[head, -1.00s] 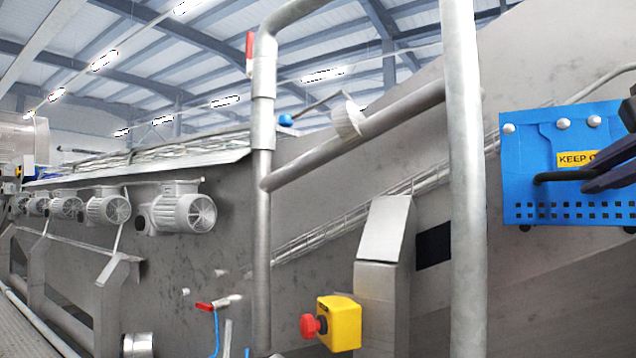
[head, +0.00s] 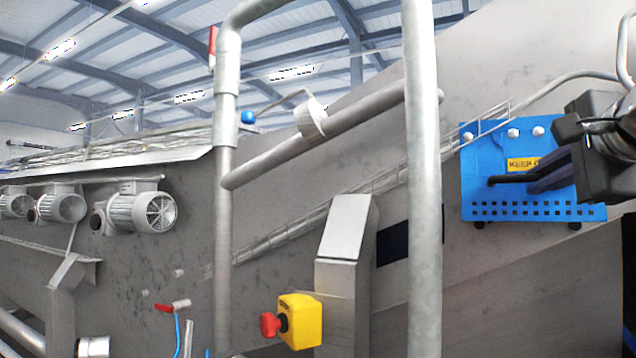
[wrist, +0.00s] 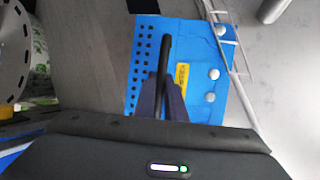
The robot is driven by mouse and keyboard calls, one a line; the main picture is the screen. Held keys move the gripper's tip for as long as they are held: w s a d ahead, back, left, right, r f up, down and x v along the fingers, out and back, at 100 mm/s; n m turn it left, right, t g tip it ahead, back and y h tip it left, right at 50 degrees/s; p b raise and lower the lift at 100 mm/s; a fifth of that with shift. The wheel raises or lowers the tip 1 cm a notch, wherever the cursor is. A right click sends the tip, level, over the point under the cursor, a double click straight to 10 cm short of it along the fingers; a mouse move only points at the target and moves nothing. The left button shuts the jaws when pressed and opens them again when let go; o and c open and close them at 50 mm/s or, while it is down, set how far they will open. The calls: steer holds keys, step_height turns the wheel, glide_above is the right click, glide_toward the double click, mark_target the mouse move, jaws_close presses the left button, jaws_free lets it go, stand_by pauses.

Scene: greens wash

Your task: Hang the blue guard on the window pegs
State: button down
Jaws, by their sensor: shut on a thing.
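The blue guard (head: 475,190) is a flat plate with a yellow label, a black handle (head: 506,179), light round studs along its top and square holes along its bottom. It is at the right of the head view, roughly upright in front of the sloped metal wall. My gripper (head: 530,180) is shut on the handle. The wrist view shows the guard (wrist: 203,45) turned sideways, with my fingers (wrist: 163,98) at its handle. A dark rectangular opening (head: 394,243) is left of and below the guard. I cannot tell whether the guard touches the wall, or which parts are pegs.
A grey vertical post (head: 421,200) stands just left of the guard, partly crossing the dark opening. A sloping pipe (head: 360,123) joins the pipework further left. A yellow box (head: 301,321) with a red button is lower down. Motors (head: 140,211) line the wall at far left.

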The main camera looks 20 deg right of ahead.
mark_target(538, 207)
steer(key=shift+w+d, duration=0.25)
steer(key=shift+w, duration=0.05)
steer(key=shift+r+t, duration=0.1)
steer(key=shift+t, duration=0.3)
stand_by(0.3)
steer(key=shift+w+d, duration=1.05)
steer(key=shift+d, duration=0.2)
stand_by(1.0)
steer(key=shift+n+h, duration=0.3)
steer(key=shift+f, duration=2.45)
stand_by(0.8)
steer(key=c, duration=1.7)
jaws_free()
steer(key=shift+c, duration=0.2)
